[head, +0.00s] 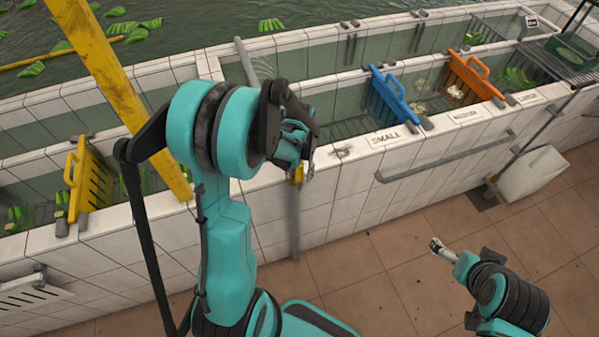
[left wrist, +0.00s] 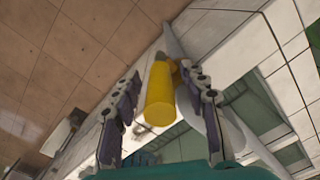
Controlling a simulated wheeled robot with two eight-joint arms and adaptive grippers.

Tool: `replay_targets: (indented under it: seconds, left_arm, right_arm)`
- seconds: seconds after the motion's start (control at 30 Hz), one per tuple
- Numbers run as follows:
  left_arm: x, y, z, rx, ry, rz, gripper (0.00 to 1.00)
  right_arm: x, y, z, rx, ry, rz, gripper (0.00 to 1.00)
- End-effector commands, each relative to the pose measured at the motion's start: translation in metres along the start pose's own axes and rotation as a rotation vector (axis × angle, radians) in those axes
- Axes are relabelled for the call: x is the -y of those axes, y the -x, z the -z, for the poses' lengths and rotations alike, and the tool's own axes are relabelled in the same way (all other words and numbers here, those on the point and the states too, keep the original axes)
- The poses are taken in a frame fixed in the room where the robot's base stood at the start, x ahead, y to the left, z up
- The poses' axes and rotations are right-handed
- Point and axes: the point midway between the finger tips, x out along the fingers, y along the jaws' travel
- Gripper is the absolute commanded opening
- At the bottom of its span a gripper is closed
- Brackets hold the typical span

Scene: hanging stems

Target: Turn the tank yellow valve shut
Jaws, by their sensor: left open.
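The yellow valve handle (left wrist: 160,95) shows in the left wrist view as a rounded yellow bar between the two fingers of my left gripper (left wrist: 160,77), which are apart. I cannot tell whether either finger touches it. In the head view only a small yellow part of the valve (head: 298,174) shows, on a grey upright pipe (head: 294,215) at the tank's front wall. My left gripper (head: 306,160) is right above it there and hides the rest. My right gripper (head: 438,246) is low at the right, over the floor, away from the valve; its fingers are too small to read.
The white-tiled tank wall (head: 345,205) runs across the view, with blue (head: 392,92), orange (head: 472,80) and yellow (head: 90,180) slatted gates. A yellow beam (head: 100,70) slants at the left. A metal rail (head: 440,157) juts from the wall. The brown floor (head: 380,265) is mostly clear.

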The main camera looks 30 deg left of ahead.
Motion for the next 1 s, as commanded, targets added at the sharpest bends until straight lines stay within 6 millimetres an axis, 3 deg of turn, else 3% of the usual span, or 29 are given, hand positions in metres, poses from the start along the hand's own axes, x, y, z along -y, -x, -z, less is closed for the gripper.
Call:
replay_targets:
  seconds: [0.07,0.23,0.67,1.0]
  left_arm:
    - [0.000,0.000,0.000,0.000,0.000,0.000,0.43]
    - [0.000,0.000,0.000,0.000,0.000,0.000,0.01]
    - [0.004,-0.001,-0.003,-0.023,0.003,-0.036,0.00]
    - [0.023,-0.007,-0.015,-0.152,0.009,-0.225,0.00]
  right_arm:
    - [0.000,0.000,0.000,0.000,0.000,0.000,1.00]
    - [0.000,0.000,0.000,0.000,0.000,0.000,1.00]
    - [0.000,-0.004,-0.003,0.000,0.000,0.000,1.00]
    - [0.000,-0.026,-0.018,0.000,0.000,0.000,1.00]
